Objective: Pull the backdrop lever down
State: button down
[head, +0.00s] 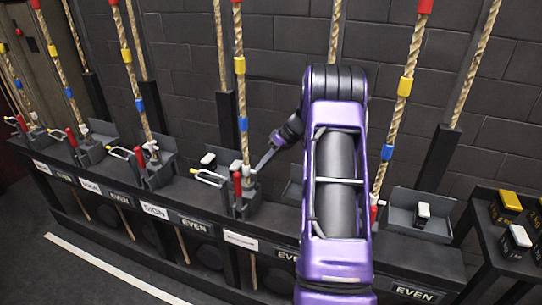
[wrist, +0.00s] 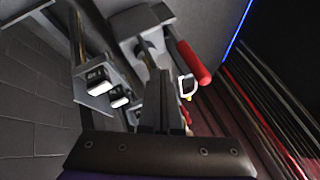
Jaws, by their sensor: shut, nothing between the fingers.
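A red lever handle (head: 238,185) stands upright on a black rope lock at the base of a rope, left of my arm in the head view. A pale ring (head: 210,175) sits at its left side. The label below it (head: 240,240) is too small to read, so I cannot tell whether it is the backdrop lever. My gripper (head: 262,165) is shut and empty, just right of this lock. In the wrist view the shut fingers (wrist: 162,80) point at the lock, with the red handle (wrist: 192,62) close to their right. Contact cannot be told.
More rope locks with red levers (head: 137,157) line the rail to the left. Another red lever (head: 374,210) is right of my arm, partly hidden by it. Ropes (head: 131,65) with coloured bands rise along the wall. A side table (head: 482,215) holds blocks at right.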

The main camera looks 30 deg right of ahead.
aim_at(239, 193)
jog(key=shift+a+f, duration=0.3)
jog(key=shift+a, duration=0.55)
jog(key=shift+a+f, duration=0.3)
jog(key=shift+a, duration=0.6)
jog(key=shift+a+f, duration=0.3)
jog(key=shift+a, duration=0.55)
